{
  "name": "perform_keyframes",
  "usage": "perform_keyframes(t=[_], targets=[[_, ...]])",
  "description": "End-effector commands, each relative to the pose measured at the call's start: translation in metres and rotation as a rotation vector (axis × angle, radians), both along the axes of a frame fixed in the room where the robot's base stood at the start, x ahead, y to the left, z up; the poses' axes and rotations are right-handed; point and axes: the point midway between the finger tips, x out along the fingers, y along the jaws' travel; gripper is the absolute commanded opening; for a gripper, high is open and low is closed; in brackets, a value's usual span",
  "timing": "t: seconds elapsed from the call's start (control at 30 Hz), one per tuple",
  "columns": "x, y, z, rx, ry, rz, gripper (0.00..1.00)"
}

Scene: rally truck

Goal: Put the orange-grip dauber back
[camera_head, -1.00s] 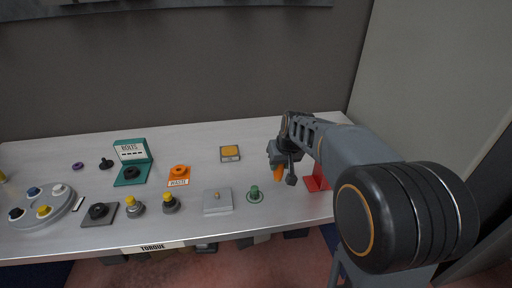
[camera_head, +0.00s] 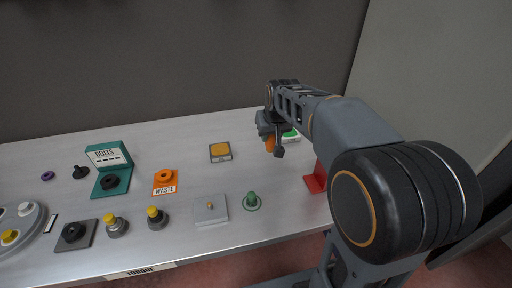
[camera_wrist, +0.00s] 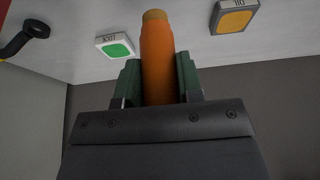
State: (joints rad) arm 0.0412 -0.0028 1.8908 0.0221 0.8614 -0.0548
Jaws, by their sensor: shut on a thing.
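My gripper (camera_head: 270,135) is shut on the orange-grip dauber (camera_head: 270,144), held above the table's back right part. In the wrist view the dauber's orange grip (camera_wrist: 158,62) stands between the two green finger pads, with a tan end away from the palm. Its other end is hidden by the gripper. A pad with a green top (camera_wrist: 117,48) lies on the table beyond the gripper. A grey pad with a yellow-orange top (camera_head: 220,151) lies to the left of the gripper. No contact between the dauber and the table is visible.
A red bracket (camera_head: 316,179) stands at the table's right edge, near my arm. A green knobbed piece (camera_head: 252,201) and a grey plate with a small peg (camera_head: 211,209) lie in front. A teal bolts holder (camera_head: 111,182) and orange waste piece (camera_head: 165,181) are left.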

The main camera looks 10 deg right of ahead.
Motion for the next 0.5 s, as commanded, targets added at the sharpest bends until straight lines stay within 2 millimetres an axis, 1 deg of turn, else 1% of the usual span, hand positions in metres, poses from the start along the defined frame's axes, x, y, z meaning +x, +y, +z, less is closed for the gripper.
perform_keyframes(t=[0.3, 0.33, 0.4, 0.5], targets=[[0.075, 0.008, -0.033, 0.0, 0.004, -0.001, 0.0], [0.082, 0.008, -0.036, -0.001, 0.003, -0.001, 0.0], [0.091, 0.009, -0.05, -0.001, 0.005, -0.001, 0.0], [0.102, 0.01, -0.064, 0.0, 0.003, -0.002, 0.0]])
